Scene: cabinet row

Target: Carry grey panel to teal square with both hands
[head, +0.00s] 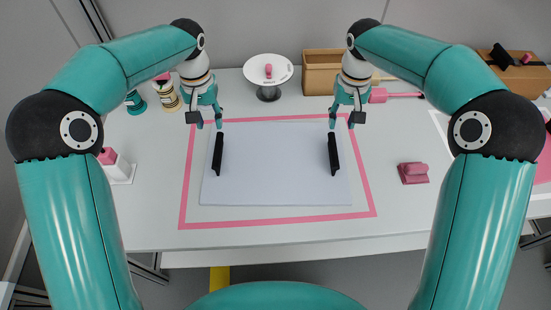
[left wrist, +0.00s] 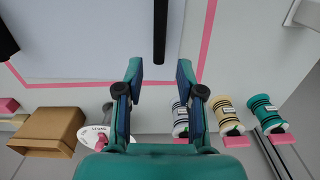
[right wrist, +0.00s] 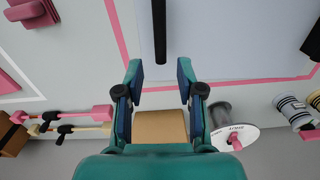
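The pale grey panel (head: 276,168) lies flat on the table, with a black handle bar near each side. A pink square outline (head: 280,220) surrounds it; I see no teal square. My left gripper (head: 209,123) is open and empty, above and behind the left handle (head: 218,154). In the left wrist view that handle (left wrist: 160,32) lies ahead of the open fingers (left wrist: 160,73), in line with their gap. My right gripper (head: 342,123) is open and empty behind the right handle (head: 334,154). In the right wrist view that handle (right wrist: 159,32) lines up with the finger gap (right wrist: 160,73).
A white round stand (head: 268,69) and a cardboard box (head: 322,73) stand at the back. Spools (left wrist: 226,112) stand at the back left. A pink block (head: 413,173) lies right of the outline, and a white and pink object (head: 117,167) lies left.

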